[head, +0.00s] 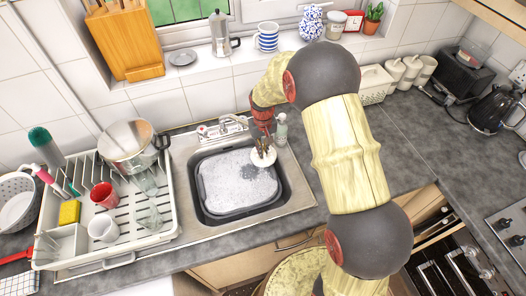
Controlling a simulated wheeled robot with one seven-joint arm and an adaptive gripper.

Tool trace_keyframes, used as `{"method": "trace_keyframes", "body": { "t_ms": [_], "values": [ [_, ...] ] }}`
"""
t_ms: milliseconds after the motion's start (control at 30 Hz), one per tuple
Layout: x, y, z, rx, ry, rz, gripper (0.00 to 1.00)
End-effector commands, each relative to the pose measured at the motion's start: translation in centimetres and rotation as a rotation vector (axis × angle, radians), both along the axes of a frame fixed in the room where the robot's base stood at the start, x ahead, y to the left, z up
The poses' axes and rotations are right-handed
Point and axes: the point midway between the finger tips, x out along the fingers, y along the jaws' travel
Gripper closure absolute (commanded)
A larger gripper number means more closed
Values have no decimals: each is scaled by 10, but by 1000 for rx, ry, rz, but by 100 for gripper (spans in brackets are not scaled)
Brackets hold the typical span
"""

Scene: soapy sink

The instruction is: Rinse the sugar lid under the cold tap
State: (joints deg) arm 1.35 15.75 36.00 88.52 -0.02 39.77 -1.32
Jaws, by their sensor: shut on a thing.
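My gripper (264,143) is at the right back part of the sink, pointing down, shut on a small round white lid (268,160), which I take to be the sugar lid. The lid is held above the grey tub, and the fingers hide part of it. The metal tap (222,126) stands behind the sink, to the left of my gripper, with a small red mark at its left end. The lid is apart from the tap. I cannot make out a water stream. The grey tub (202,215) sits in the sink and holds whitish, soapy water (235,180).
A soap bottle (281,128) stands close to the right of my gripper. A white dish rack (160,237) with a pot (128,146), a red cup (104,195) and glasses is left of the sink. The counter (345,190) right of the sink is mostly clear.

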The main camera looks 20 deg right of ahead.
Motion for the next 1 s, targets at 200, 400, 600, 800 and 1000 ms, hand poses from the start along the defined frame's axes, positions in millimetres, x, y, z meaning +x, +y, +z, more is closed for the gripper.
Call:
{"method": "trace_keyframes", "body": {
  "t_ms": [200,400,600,800,1000],
  "values": [
    [0,0,0,0,0,0,100],
    [0,0,0,0,0,0,100],
    [-1,-4,0,0,-1,-1,100],
    [-2,-11,0,0,-1,0,100],
    [-2,-12,0,0,-1,1,100]
  ]
}}
